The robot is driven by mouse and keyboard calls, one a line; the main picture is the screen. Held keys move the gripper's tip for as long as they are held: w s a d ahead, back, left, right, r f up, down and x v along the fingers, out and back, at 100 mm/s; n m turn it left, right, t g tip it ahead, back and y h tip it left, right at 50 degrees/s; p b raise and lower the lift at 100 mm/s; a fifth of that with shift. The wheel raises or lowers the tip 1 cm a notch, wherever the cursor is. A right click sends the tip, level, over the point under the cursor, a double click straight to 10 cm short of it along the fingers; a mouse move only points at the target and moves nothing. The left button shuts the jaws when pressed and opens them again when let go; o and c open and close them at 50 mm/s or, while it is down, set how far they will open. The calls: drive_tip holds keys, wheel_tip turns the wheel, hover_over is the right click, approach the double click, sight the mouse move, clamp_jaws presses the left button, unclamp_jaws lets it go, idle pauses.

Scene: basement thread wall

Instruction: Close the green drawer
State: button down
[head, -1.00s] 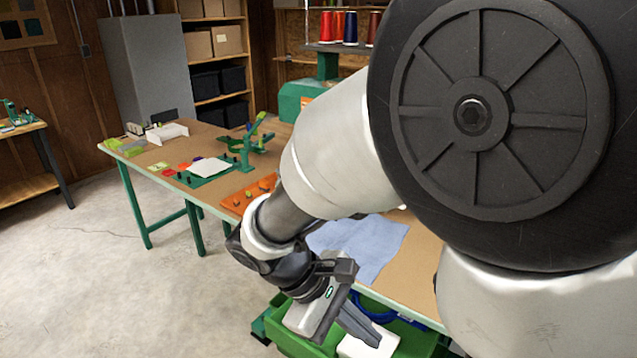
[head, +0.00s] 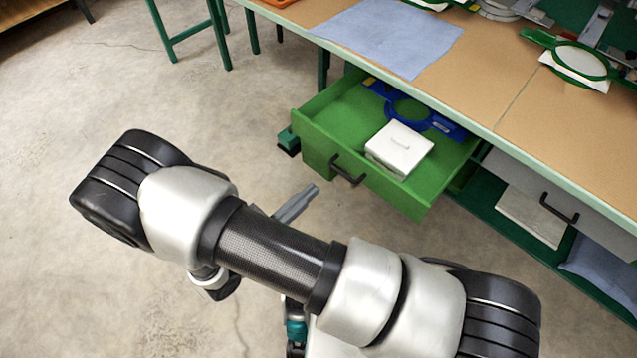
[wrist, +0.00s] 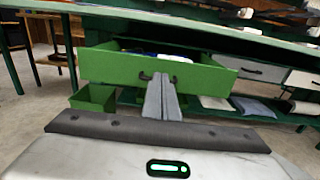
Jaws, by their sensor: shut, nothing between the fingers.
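The green drawer (head: 385,186) is pulled out from under the table, with a black handle (head: 347,170) on its front. Inside it lie a white box (head: 399,148) and a blue hoop-like frame (head: 425,119). My gripper (head: 311,190) is shut and empty, a little left of the handle in the head view; most of it is hidden behind my arm. In the wrist view my shut fingers (wrist: 162,84) point toward the drawer front (wrist: 112,69) and overlap the middle of its handle. I cannot tell whether they touch it.
The table (head: 484,99) carries a blue cloth (head: 392,36) and embroidery hoops (head: 580,62). A closed grey drawer (head: 532,188) is to the right, above a green lower shelf (head: 489,216). A green bin (wrist: 94,99) is low left in the wrist view. The floor at left is clear.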

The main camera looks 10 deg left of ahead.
sight(353, 155)
drive_tip(key=b+x, duration=0.1)
drive_tip(key=x, duration=1.1)
drive_tip(key=shift+w+d+b, duration=0.15)
drive_tip(key=shift+w+b, duration=0.05)
drive_tip(key=shift+b, duration=0.2)
